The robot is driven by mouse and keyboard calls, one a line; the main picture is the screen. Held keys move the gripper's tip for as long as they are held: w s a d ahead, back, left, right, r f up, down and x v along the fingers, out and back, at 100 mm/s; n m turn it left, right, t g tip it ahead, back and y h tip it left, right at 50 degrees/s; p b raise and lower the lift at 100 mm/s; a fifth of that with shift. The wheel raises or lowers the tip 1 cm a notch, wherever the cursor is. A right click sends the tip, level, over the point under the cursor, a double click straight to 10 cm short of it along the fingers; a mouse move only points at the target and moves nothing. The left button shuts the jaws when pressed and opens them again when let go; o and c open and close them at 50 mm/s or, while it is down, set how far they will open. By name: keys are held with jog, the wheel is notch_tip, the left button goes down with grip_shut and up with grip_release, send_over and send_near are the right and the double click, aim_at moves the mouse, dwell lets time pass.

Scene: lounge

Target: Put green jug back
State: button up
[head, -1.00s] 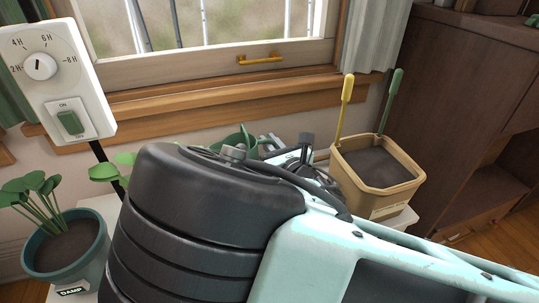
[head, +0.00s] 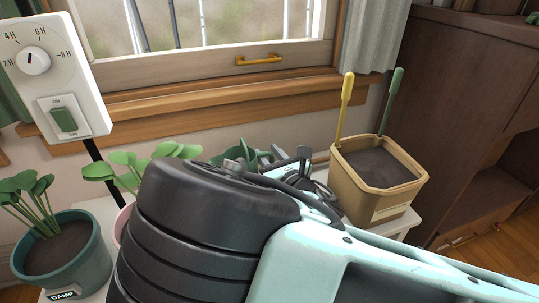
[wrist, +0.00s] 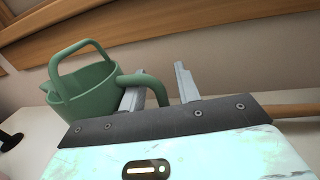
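The green jug (wrist: 85,92) stands upright on a white surface in the wrist view, with a loop handle over its top and a curved side handle (wrist: 152,86) pointing right. My gripper (wrist: 160,90) has its two grey fingers spread apart. The side handle passes between them, with a gap visible before the right finger. I cannot tell whether the left finger touches it. In the head view the jug (head: 265,154) shows only as green pieces behind my arm, and most of my gripper is hidden there.
A tan planter (head: 376,199) with a yellow and a green stick stands right on the white table (head: 398,228). A teal pot labelled DAMP (head: 62,262) and another leafy plant (head: 125,172) are left. A timer box (head: 52,75) stands far left. The window wall is behind.

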jog(key=p+v, duration=0.3)
jog(key=v, duration=0.9)
jog(key=shift+p, duration=0.35)
jog(key=shift+d, duration=0.1)
jog(key=shift+s, duration=0.1)
